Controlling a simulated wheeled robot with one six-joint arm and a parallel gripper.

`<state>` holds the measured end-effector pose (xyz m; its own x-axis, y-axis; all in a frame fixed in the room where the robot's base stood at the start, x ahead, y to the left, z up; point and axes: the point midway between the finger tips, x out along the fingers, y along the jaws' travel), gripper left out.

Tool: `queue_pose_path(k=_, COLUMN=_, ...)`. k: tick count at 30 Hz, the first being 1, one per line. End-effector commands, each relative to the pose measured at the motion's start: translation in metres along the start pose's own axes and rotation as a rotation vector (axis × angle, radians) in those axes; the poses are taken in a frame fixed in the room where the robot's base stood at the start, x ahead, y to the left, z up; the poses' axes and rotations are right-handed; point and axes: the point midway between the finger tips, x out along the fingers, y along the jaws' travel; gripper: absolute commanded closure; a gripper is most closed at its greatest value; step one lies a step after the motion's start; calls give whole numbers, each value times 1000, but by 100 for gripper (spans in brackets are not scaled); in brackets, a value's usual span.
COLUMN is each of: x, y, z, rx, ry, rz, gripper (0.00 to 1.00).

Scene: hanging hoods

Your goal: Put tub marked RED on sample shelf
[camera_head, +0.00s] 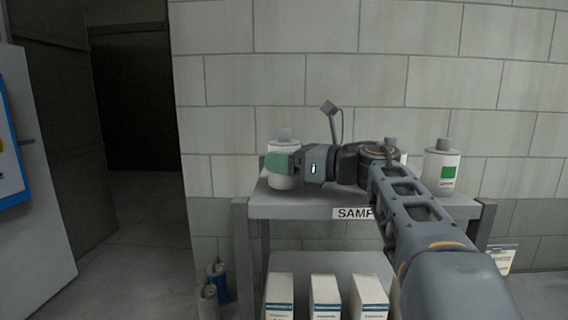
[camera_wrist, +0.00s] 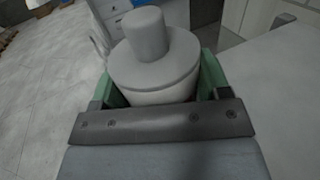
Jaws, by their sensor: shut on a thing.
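My gripper (camera_wrist: 155,92) is shut on a white tub (camera_wrist: 150,62) with a grey cap; its green fingers lie on either side of it. The held tub (camera_head: 284,182) is upright at the left end of the sample shelf (camera_head: 310,207). I cannot tell whether its base touches the top. The fingers cover most of its label; a sliver of red shows beside the right finger in the wrist view. The shelf's front label reads "SAMP", and my arm hides the rest.
A white tub with a green mark (camera_head: 441,168) stands at the shelf's right end. A grey cap (camera_head: 391,144) shows behind my arm. White boxes (camera_head: 325,297) stand on the lower shelf. Bottles (camera_head: 217,280) stand on the floor at left. A block wall is behind.

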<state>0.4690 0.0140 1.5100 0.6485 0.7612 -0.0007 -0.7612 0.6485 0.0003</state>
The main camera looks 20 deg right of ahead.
Motion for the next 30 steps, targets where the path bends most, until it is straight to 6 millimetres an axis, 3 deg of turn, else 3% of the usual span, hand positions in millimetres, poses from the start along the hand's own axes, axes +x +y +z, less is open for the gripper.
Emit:
queue_pose_path(k=4, x=0, y=0, z=-10, rx=0, ry=-2, rz=-1, gripper=45)
queue_pose_path(k=17, x=0, y=0, z=-15, rx=-1, ry=-2, rz=-1, gripper=45)
queue_pose_path(k=18, x=0, y=0, z=-14, rx=0, ry=-1, rz=-1, gripper=27)
queue_pose_path(k=24, x=0, y=0, z=-14, rx=0, ry=-1, rz=-1, gripper=8)
queue_pose_path(k=30, x=0, y=0, z=-14, rx=0, ry=-1, rz=-1, gripper=5)
